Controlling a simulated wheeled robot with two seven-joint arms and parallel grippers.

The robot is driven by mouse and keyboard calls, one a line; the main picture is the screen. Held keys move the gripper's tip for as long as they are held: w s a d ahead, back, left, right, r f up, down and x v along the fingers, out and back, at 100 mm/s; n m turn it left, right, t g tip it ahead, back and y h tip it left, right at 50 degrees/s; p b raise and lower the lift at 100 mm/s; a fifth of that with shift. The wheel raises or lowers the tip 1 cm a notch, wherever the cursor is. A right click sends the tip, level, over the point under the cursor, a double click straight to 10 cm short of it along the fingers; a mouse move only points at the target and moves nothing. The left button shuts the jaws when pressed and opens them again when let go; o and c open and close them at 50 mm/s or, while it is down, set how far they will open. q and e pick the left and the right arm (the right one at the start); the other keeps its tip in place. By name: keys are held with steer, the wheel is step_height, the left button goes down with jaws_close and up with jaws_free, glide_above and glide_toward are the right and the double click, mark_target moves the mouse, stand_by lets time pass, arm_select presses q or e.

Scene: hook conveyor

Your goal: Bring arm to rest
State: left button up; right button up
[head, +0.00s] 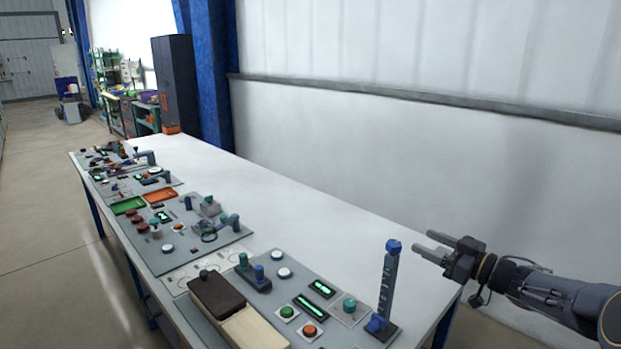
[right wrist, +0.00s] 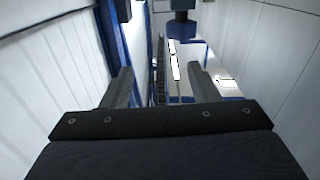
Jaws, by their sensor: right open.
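My right gripper (head: 425,247) comes in from the right in the head view, above the near right end of the white table. Its two fingers are apart with nothing between them. In the right wrist view the fingers (right wrist: 160,88) also stand apart and empty. A grey upright post with a blue top (head: 390,270) stands just left of the fingertips in the head view, with a visible gap. A blue-ended dark part (right wrist: 183,22) shows at the top of the right wrist view, beyond the fingers. My left gripper does not show.
The white table (head: 300,215) runs away to the far left. The table's back strip is bare. A white wall stands behind; a dark cabinet (head: 177,85) stands beyond.

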step_height(320, 180, up, 7)
steer(key=s+d+m+t+h, duration=0.25)
steer(key=m+t+h, duration=0.2)
steer(key=h, duration=0.25)
steer(key=s+d+m+g+h, duration=0.2)
steer(key=s+m+g+h, duration=0.1)
steer(key=s+m+h, duration=0.3)
steer(key=s+a+f+g+y, duration=0.1)
steer(key=s+a+f+g, duration=0.2)
steer(key=s, duration=0.6)
steer(key=s+a+f+g+y, duration=0.2)
steer(key=s+a+f+g, duration=0.1)
steer(key=s+a+f, duration=0.4)
steer(key=s+a+f+g+y, duration=0.2)
steer(key=s+a+f+g, duration=0.2)
steer(key=s, duration=0.8)
steer(key=a+f, duration=0.1)
steer(key=a, duration=0.1)
steer(key=shift+s+a+f, duration=0.15)
steer(key=shift+a+f, duration=0.15)
